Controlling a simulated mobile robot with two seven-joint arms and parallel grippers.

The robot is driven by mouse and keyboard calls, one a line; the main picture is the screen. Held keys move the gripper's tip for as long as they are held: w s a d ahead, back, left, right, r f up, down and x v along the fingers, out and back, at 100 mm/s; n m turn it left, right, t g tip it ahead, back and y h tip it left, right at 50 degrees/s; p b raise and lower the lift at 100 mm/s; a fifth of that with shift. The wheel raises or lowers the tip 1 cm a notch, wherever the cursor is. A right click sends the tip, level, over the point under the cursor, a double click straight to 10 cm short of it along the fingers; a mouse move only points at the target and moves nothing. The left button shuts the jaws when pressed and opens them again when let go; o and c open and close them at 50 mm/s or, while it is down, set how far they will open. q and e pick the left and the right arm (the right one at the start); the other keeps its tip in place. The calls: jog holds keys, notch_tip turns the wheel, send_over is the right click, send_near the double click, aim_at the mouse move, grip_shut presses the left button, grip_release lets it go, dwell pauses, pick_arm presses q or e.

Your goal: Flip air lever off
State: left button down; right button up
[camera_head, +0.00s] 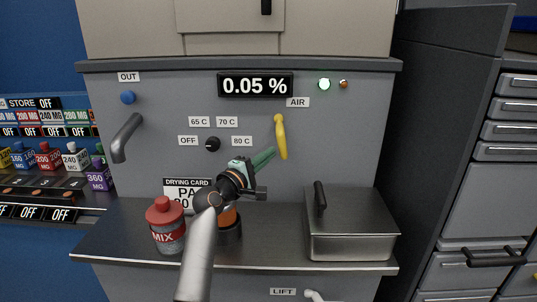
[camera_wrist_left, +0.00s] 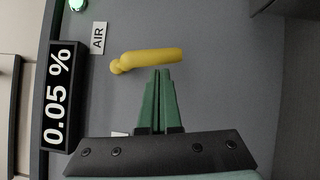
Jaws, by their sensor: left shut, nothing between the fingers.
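The yellow air lever (camera_head: 281,138) is on the grey front panel, below the AIR label (camera_head: 298,102). It hangs down from its pivot, tilted slightly to the right at its lower end. In the left wrist view the lever (camera_wrist_left: 148,58) lies across the picture just beyond the fingertips. My left gripper (camera_head: 272,152) is shut and empty, its green fingers just left of the lever in the head view. In the left wrist view the left gripper (camera_wrist_left: 159,72) points at the lever's middle; I cannot tell whether it touches. My right gripper is not in view.
A display (camera_head: 255,85) reads 0.05 %. A dial (camera_head: 212,144) with temperature labels is left of the lever. A red-lidded MIX bottle (camera_head: 166,226) and a lidded metal box (camera_head: 350,228) stand on the shelf. A grey handle (camera_head: 125,137) sticks out under OUT.

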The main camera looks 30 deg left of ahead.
pick_arm(q)
jog(key=shift+w, duration=0.25)
